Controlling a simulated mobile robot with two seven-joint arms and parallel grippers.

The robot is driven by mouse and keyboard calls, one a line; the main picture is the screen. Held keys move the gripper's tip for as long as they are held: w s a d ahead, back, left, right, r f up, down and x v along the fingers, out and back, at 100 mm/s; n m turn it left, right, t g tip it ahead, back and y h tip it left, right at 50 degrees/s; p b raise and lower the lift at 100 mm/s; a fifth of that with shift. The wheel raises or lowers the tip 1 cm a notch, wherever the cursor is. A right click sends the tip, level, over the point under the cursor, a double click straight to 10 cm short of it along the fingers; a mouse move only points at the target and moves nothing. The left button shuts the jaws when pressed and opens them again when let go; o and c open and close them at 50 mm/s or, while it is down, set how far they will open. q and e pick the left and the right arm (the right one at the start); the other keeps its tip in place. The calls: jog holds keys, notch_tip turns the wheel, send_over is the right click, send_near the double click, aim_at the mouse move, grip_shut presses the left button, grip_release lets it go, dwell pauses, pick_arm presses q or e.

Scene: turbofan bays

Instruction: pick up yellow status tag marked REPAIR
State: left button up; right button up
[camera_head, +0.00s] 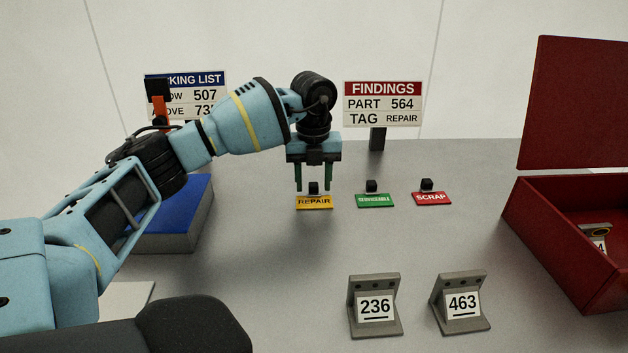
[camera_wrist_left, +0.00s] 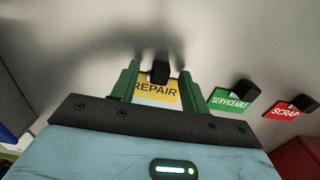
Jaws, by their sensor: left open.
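The yellow status tag (camera_head: 314,202) marked REPAIR lies on the grey table, with a black knob standing at its back edge. It also shows in the left wrist view (camera_wrist_left: 157,91), partly hidden by my gripper. My left gripper (camera_head: 313,187) points down over the tag, its two green fingers open on either side of the black knob. In the left wrist view, the knob (camera_wrist_left: 160,72) shows between the fingertips (camera_wrist_left: 159,72). I cannot tell whether the fingers touch it. My right gripper is not in view.
A green SERVICEABLE tag (camera_head: 375,200) and a red SCRAP tag (camera_head: 432,198) lie to the right. Brackets marked 236 (camera_head: 375,307) and 463 (camera_head: 463,305) stand in front. A red open box (camera_head: 547,232) is at right. A FINDINGS sign (camera_head: 383,104) stands behind.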

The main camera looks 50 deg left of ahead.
aim_at(317, 185)
pick_arm(q)
grip_shut()
jog(key=shift+r, duration=0.45)
jog(key=r, duration=0.1)
jog(key=d+r, duration=0.1)
jog(key=shift+w+r, duration=0.1)
jog(key=shift+r, duration=0.3)
jog(key=d, duration=0.5)
jog(key=w+d+r, duration=0.1)
jog(key=d, duration=0.4)
jog(key=w+d, duration=0.1)
jog(key=d, duration=0.3)
jog(key=shift+w+d+r+p, duration=0.15)
jog(key=shift+w+d+p, duration=0.15)
jog(key=shift+d, duration=0.1)
